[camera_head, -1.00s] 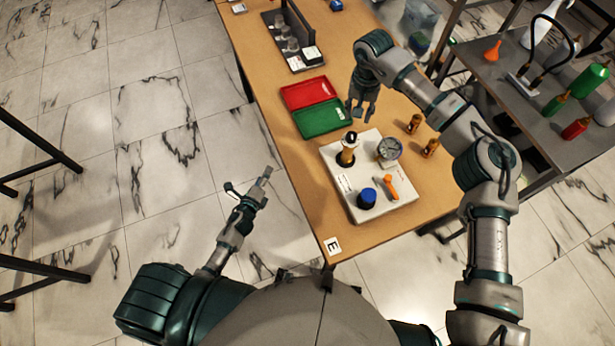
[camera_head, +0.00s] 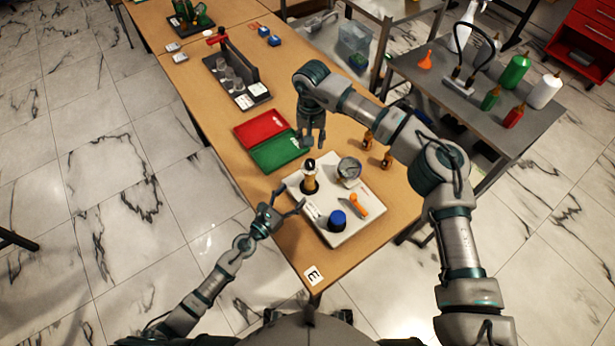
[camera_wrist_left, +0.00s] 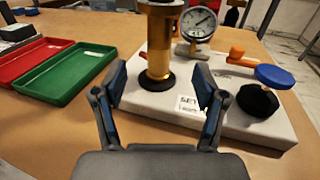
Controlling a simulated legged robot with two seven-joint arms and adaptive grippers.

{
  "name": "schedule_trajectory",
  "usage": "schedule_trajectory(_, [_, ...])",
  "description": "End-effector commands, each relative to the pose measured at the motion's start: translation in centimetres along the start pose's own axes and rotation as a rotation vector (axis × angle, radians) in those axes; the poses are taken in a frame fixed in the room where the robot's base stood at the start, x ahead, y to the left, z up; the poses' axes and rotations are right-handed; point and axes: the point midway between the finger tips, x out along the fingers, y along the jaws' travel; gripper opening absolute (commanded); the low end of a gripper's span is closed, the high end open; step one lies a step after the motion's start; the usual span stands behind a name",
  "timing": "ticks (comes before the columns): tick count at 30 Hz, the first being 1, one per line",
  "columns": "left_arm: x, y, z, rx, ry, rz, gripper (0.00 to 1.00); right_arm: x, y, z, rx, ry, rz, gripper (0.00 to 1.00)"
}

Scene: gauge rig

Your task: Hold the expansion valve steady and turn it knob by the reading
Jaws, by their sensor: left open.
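The brass-coloured upright cylinder, seemingly the expansion valve (camera_head: 309,184), stands in a black ring on a white base plate (camera_head: 328,240) and has a dark top. In the left wrist view, the brass cylinder (camera_wrist_left: 160,48) rises beyond my fingers, its top cut off. A round dial gauge (camera_head: 349,168) stands beside it; its reading is too small to tell. An orange lever (camera_head: 358,207) and a blue-topped knob (camera_head: 337,219) are on the plate. My left gripper (camera_head: 290,200) is open and empty at the plate's near-left edge, facing the cylinder. My right gripper (camera_head: 312,142) hangs open behind the cylinder, empty.
Red (camera_head: 262,128) and green (camera_head: 280,152) trays lie left of the plate. Two small brown bottles (camera_head: 386,160) stand right of it. A dark rack with glassware (camera_head: 232,78) is farther back. A grey side table (camera_head: 460,92) holds bottles and an orange funnel.

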Motion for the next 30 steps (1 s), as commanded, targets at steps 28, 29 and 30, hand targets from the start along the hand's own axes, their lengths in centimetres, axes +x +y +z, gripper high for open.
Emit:
schedule_trajectory(28, [9.8, 0.1, 0.0, -0.001, -0.001, 0.001, 0.67, -0.1, -0.1, 0.1, 0.000, 0.001, 0.001, 0.42])
schedule_trajectory(29, [9.8, 0.1, 0.0, -0.001, -0.001, 0.001, 0.59, -0.1, -0.1, 0.1, 0.000, 0.001, 0.001, 0.42])
schedule_trajectory(30, [9.8, 0.1, 0.0, -0.001, -0.001, 0.001, 0.49, -0.1, -0.1, 0.1, 0.000, 0.001, 0.001, 0.42])
